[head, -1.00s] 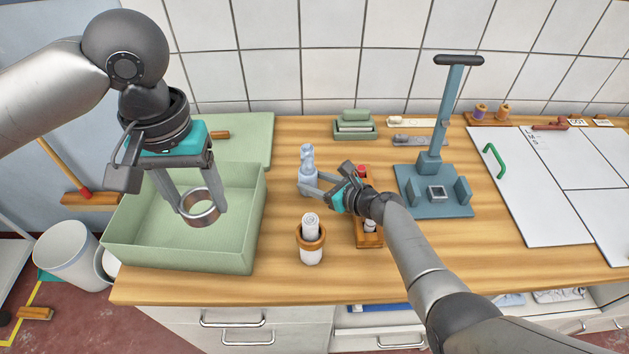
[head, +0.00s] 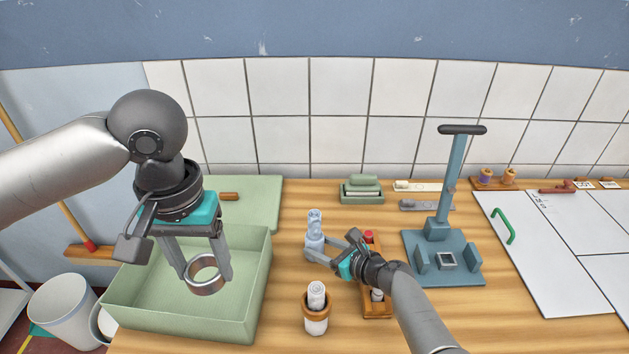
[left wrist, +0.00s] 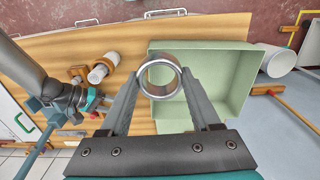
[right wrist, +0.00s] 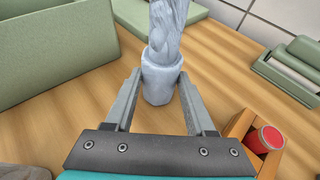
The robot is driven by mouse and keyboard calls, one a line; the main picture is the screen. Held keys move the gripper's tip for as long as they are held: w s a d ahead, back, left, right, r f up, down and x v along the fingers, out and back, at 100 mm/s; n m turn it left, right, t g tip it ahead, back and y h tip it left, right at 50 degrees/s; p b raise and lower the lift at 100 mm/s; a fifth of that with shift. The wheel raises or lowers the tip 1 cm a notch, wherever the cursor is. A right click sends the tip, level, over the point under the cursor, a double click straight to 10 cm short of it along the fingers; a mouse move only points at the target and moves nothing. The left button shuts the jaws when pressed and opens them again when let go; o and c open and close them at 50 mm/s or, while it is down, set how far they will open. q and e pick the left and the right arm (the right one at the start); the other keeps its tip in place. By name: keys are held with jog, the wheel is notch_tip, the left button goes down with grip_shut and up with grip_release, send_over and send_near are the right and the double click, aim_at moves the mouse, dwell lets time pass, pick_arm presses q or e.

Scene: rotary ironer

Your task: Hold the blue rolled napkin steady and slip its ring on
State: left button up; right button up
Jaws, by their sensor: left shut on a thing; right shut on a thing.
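The blue rolled napkin (head: 314,222) stands upright on the wooden counter, with a twisted top and a smooth, wider lower part; it also fills the top middle of the right wrist view (right wrist: 165,60). My right gripper (head: 322,249) is shut on its lower part, with one finger on each side. My left gripper (head: 204,272) is shut on a shiny metal ring (head: 206,287) and holds it over the green bin, left of the napkin and well apart from it. The ring also shows between the fingertips in the left wrist view (left wrist: 150,88).
The green bin (head: 190,329) stands on the counter's left. A white roll (head: 316,292) with an orange-brown ring stands in front of the blue napkin. A wooden tray (head: 378,309) lies beside my right gripper. A blue-grey press stand (head: 436,236) is farther right.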

jog(key=o, duration=1)
jog(key=shift+d, duration=0.1)
jog(key=shift+v, duration=5.9)
jog(key=shift+s, duration=0.1)
